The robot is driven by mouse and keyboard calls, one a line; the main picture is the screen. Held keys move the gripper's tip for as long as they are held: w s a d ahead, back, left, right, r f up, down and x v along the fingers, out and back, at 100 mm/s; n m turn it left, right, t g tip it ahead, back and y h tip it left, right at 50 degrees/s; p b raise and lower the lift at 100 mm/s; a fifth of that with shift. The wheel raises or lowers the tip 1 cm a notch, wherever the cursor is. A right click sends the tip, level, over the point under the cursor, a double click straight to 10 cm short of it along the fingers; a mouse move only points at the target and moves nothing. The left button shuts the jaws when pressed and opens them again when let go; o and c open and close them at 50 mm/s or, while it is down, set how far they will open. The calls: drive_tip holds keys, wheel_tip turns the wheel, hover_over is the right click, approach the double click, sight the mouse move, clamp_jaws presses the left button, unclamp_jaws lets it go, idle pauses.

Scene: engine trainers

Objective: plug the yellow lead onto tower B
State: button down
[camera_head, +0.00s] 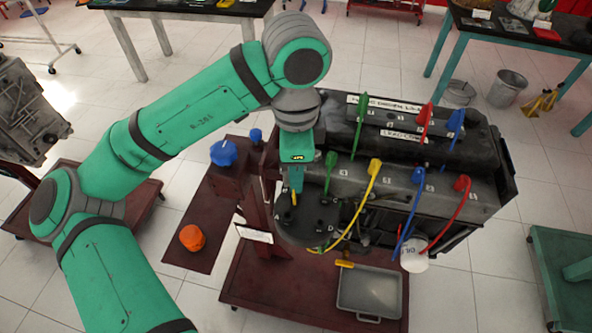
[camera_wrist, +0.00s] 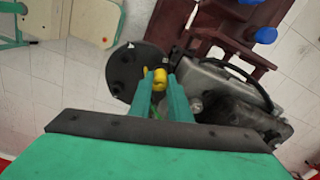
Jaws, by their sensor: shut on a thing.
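My gripper (camera_head: 296,188) is shut on a yellow boot (camera_head: 294,198), the end of the yellow lead, above the round black cap (camera_head: 300,228). In the wrist view the yellow boot (camera_wrist: 159,78) sits between the fingertips, over the right edge of the cap (camera_wrist: 120,78). I cannot tell whether it touches a tower.
A green lead (camera_head: 331,160) stands close right of my gripper. Blue (camera_head: 413,190) and red (camera_head: 460,190) leads hang further right. A blue knob (camera_head: 223,152) is on the stand to the left. An orange knob (camera_head: 192,238) and grey tray (camera_head: 370,290) lie lower.

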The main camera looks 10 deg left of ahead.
drive_tip(key=shift+f, duration=0.25)
idle(0.6)
drive_tip(key=c, duration=1.6)
unclamp_jaws()
drive_tip(key=shift+o, duration=0.2)
wheel_tip(320, 180, up, 11)
drive_tip(key=shift+w+f, duration=0.15)
